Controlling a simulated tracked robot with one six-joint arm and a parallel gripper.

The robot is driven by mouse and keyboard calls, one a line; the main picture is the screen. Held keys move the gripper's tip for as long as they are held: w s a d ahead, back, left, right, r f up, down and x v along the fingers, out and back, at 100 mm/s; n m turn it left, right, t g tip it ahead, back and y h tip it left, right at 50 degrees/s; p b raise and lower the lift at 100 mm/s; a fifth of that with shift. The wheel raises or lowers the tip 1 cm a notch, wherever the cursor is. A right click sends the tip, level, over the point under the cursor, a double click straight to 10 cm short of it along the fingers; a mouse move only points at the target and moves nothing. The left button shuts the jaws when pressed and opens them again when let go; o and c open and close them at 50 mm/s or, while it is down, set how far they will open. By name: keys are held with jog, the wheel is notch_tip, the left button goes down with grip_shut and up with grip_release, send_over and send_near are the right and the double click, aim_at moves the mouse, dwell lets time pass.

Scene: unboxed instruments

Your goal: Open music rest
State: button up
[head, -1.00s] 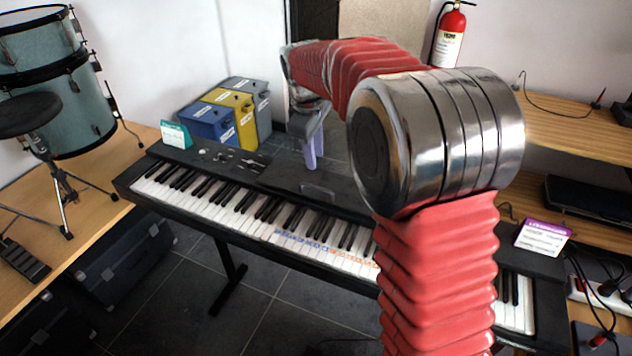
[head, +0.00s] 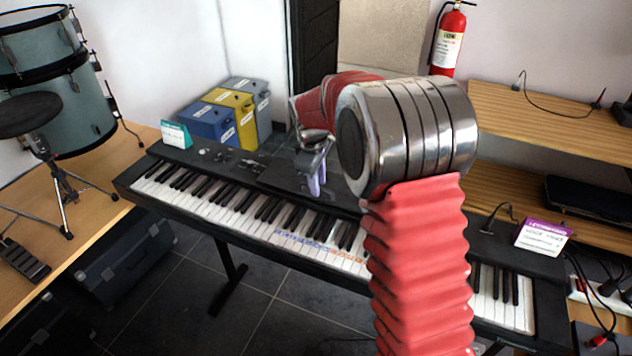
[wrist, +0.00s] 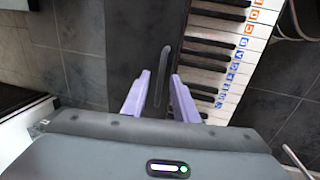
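The music rest (head: 283,179) is a flat dark panel lying folded down on the keyboard's top behind the keys. In the wrist view, the panel (wrist: 120,50) carries a long thin raised handle (wrist: 165,60). My gripper (head: 318,190) has purple fingers pointing down at the panel. In the wrist view, my gripper (wrist: 160,82) is open, with one finger on each side of the handle's near part. I cannot tell whether the fingers touch it. The head view hides the handle behind the fingers, and my arm covers part of the keyboard.
The keyboard (head: 230,205) stands on a dark stand over a tiled floor. Blue, yellow and grey boxes (head: 232,108) stand behind it. A teal card (head: 176,134) and a purple-topped card (head: 543,236) stand on its ends. Wooden shelves (head: 535,110) are at right; drums (head: 60,95) at left.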

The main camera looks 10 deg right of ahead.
grip_shut()
jog(key=shift+r, duration=0.1)
dwell(1.2)
